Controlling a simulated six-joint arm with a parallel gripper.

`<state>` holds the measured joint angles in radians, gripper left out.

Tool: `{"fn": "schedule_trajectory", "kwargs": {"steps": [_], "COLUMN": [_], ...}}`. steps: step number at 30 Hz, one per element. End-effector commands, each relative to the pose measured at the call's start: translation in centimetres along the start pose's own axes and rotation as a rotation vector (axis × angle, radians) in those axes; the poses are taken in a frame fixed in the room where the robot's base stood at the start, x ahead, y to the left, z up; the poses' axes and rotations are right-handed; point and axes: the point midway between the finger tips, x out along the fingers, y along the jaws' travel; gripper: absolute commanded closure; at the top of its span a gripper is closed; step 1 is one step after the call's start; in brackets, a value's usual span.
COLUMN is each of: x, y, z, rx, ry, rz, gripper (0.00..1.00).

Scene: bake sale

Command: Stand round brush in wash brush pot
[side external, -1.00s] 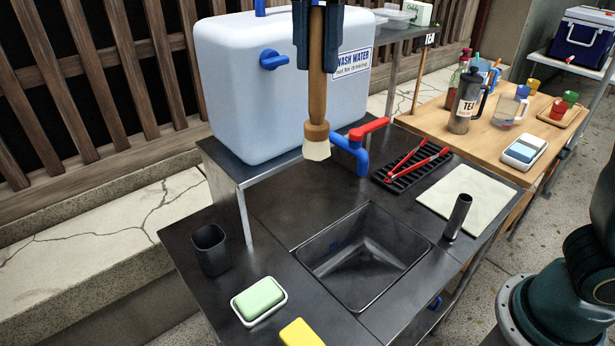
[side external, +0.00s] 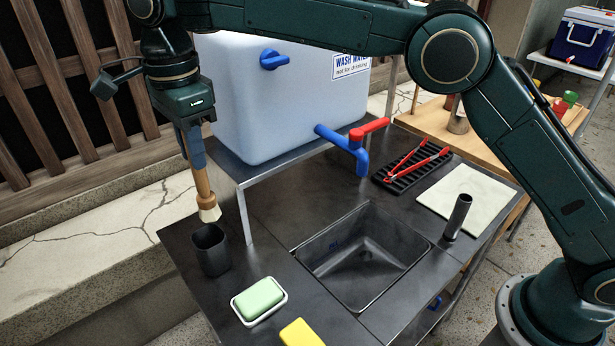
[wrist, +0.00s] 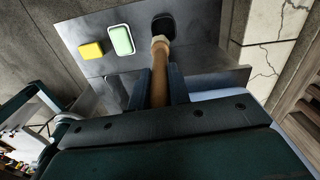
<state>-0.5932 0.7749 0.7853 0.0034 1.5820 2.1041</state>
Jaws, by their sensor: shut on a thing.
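The round brush (side external: 204,195) has a wooden handle and pale bristles. My gripper (side external: 192,150) is shut on its handle and holds it bristles down, slightly tilted.
A green soap on a white dish (side external: 259,300) and a yellow sponge (side external: 300,333) lie near the pot. The sink (side external: 362,256) is to the right. The water tank (side external: 270,95) on its raised shelf stands behind. A dark upright tube (side external: 457,217) stands beyond the sink.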

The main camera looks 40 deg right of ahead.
Motion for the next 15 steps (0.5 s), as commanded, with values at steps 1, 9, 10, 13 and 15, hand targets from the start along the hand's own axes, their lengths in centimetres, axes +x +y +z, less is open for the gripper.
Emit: {"fn": "schedule_trajectory", "kwargs": {"steps": [1,9,10,13,15], "x": [0.9,2.6,2.7,2.7,2.7], "y": [-0.3,-1.1,-1.1,-1.1,-1.1], "z": [0.4,1.2,1.2,1.2,1.2], "rx": [0.015,0.057,0.058,0.058,0.058], "ry": [0.001,0.0,0.0,0.0,0.0], "rz": [0.002,-0.001,-0.001,-0.001,-0.001], "gripper": [1.0,1.0,1.0,1.0,1.0]}}
